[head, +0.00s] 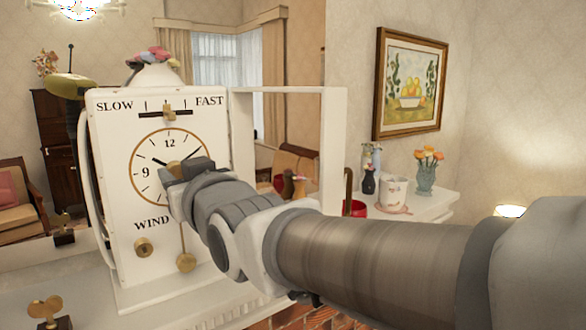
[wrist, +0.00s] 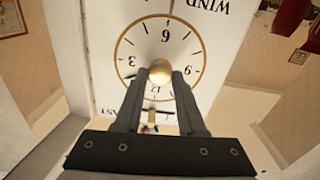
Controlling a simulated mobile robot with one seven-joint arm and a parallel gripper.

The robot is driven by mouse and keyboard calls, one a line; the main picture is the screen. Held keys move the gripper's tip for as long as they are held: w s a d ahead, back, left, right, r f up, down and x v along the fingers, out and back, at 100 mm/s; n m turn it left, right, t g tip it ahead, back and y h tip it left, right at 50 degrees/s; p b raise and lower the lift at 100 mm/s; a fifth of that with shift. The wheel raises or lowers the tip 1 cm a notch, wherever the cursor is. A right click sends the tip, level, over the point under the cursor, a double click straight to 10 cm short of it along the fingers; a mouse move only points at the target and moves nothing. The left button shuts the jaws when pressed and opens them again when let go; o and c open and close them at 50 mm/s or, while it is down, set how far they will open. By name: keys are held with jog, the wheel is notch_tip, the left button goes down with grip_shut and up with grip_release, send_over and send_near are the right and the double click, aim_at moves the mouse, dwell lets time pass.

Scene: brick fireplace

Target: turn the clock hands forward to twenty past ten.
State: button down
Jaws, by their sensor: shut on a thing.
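The white clock (head: 105,190) stands upright on the mantel, its round dial (head: 142,187) facing me. In the head view a short dark hand points upper left near ten, and a thin hand points upper right, roughly between one and two. My gripper (head: 176,172) covers the dial's middle and lower right. In the wrist view the dial (wrist: 130,40) appears upside down. My gripper (wrist: 160,76) is shut on the round brass knob (wrist: 160,71) at the dial's centre, one finger on each side.
The clock's white-framed door (head: 333,150) stands open to the right, close to my arm. A slow-fast slider (head: 169,113) is above the dial; a brass winding knob (head: 143,247) is below. A white cup (head: 393,191) and vase (head: 426,178) stand right.

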jog(key=shift+f+m+b, duration=0.3)
jog(key=shift+m+b, duration=0.7)
jog(key=shift+b, duration=0.65)
jog(key=m+b, duration=0.2)
jog(key=shift+m+b, duration=0.3)
jog(key=shift+b, duration=0.1)
jog(key=shift+r+m+b, duration=0.25)
jog(key=shift+m+b, duration=0.05)
jog(key=shift+m, duration=0.2)
jog(key=c, duration=0.5)
grip_release()
jog(key=shift+d, duration=0.1)
jog(key=b+v, duration=0.2)
jog(key=v, duration=1.5)
jog(key=shift+s+d, duration=0.1)
